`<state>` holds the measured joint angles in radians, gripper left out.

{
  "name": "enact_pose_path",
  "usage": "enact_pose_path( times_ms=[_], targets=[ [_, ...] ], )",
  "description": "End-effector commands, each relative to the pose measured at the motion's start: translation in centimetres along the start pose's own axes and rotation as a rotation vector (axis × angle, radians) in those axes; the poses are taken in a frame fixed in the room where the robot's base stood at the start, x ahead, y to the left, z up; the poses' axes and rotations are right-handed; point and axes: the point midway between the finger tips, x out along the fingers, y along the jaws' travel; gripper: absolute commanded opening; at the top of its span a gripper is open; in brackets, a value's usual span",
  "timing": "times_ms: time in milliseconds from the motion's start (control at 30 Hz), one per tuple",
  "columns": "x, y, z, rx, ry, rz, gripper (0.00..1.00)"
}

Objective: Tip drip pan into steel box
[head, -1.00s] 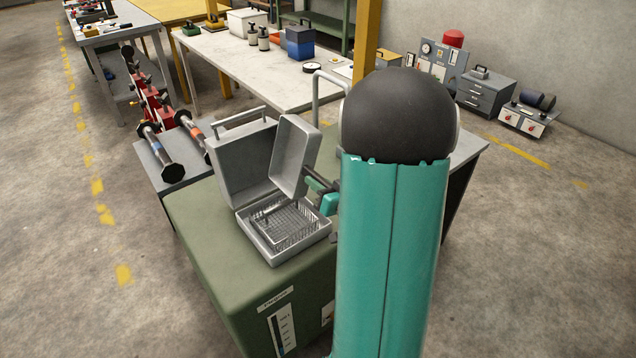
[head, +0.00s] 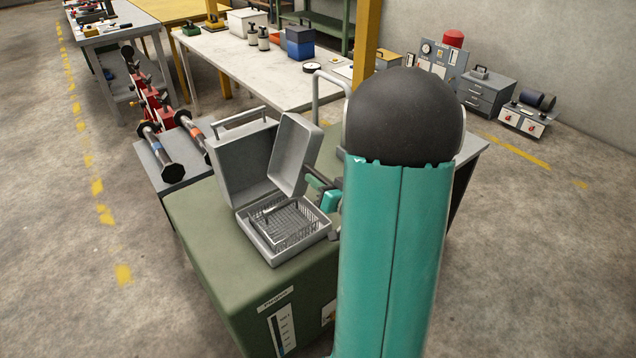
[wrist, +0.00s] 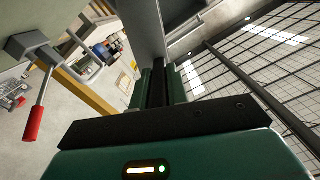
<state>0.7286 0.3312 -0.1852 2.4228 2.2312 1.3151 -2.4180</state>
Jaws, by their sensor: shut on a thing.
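The steel box (head: 269,246) stands open on the green cabinet, its grey lid (head: 236,158) upright behind it. A wire basket (head: 287,224) with a thin bar handle lies inside the box. A grey pan (head: 295,152), which looks like the drip pan, is tilted steeply above the right side of the box. My gripper (head: 315,183) is at the pan's right side, shut on it and partly hidden by my arm. In the wrist view my gripper (wrist: 160,85) has its fingers close together, with a grey metal surface (wrist: 146,30) just beyond. The pan's contents cannot be seen.
The green cabinet top (head: 200,220) is bare left of the box. Dumbbell-like spools (head: 165,155) lie on a grey stand behind left. A bent metal rail (head: 318,95) rises behind the pan. A lever with a red grip (wrist: 33,124) shows in the wrist view.

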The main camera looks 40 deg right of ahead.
Motion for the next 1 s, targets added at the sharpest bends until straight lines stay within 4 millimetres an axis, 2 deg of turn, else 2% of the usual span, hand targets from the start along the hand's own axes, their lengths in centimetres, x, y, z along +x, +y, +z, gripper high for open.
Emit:
enact_pose_path(
  times_ms=[167, 700, 833, 1000],
  targets=[
    [-0.1, 0.1, -2.0, 0.205, 0.008, -0.008, 0.00],
    [-0.5, -0.2, -7.8, 1.020, 0.010, -0.055, 0.00],
    [-0.6, -0.3, -8.7, 1.135, 0.007, -0.064, 0.00],
    [-0.6, -0.4, -9.1, 1.191, 0.004, -0.068, 0.00]
  ],
)
